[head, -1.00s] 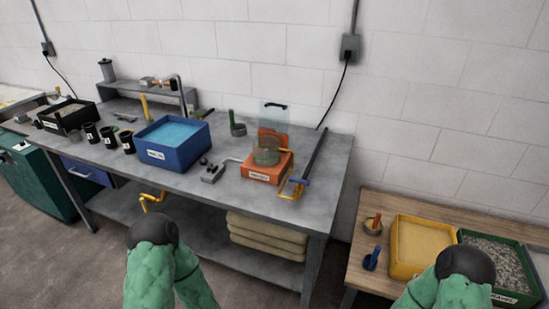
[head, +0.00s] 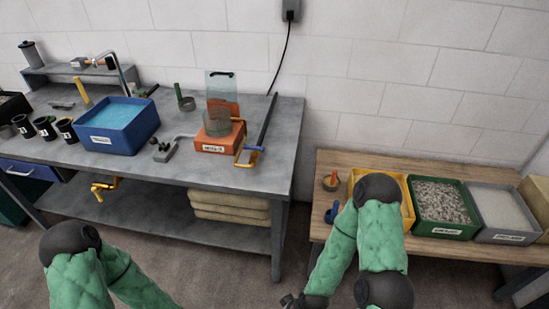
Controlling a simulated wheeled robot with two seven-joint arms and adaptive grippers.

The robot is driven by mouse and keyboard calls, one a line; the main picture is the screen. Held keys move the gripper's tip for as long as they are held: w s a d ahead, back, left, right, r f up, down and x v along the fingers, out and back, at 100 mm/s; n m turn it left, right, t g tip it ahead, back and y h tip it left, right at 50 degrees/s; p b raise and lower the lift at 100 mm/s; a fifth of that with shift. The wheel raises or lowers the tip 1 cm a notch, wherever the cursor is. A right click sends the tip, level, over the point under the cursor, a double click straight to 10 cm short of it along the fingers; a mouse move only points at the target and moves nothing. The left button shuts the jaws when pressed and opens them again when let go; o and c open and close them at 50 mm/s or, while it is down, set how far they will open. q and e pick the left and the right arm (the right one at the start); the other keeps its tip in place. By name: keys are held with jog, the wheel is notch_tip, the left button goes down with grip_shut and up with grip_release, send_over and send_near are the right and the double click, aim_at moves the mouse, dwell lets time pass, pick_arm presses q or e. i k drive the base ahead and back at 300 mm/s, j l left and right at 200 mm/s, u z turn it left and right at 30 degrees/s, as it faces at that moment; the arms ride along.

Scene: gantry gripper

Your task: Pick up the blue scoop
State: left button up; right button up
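The blue scoop (head: 332,212) sits at the front left corner of the wooden table (head: 335,166), left of the yellow bin (head: 407,205). My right arm's bent elbow and green forearm are close beside the scoop and cover part of the yellow bin. My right gripper (head: 291,302) shows only in part at the bottom edge, below and left of the scoop and apart from it; its finger state is unclear. My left arm is bent at the lower left, and its gripper is out of view.
A green bin (head: 443,229) of gravel and a grey bin (head: 508,238) stand right of the yellow bin. A small orange-handled pot (head: 331,182) is behind the scoop. The grey workbench (head: 180,175) holds a blue bin (head: 153,124) and an orange device (head: 218,145).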

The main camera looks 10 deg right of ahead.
aim_at(333, 210)
jog(key=z, duration=1.05)
jog(key=l+u, duration=0.1)
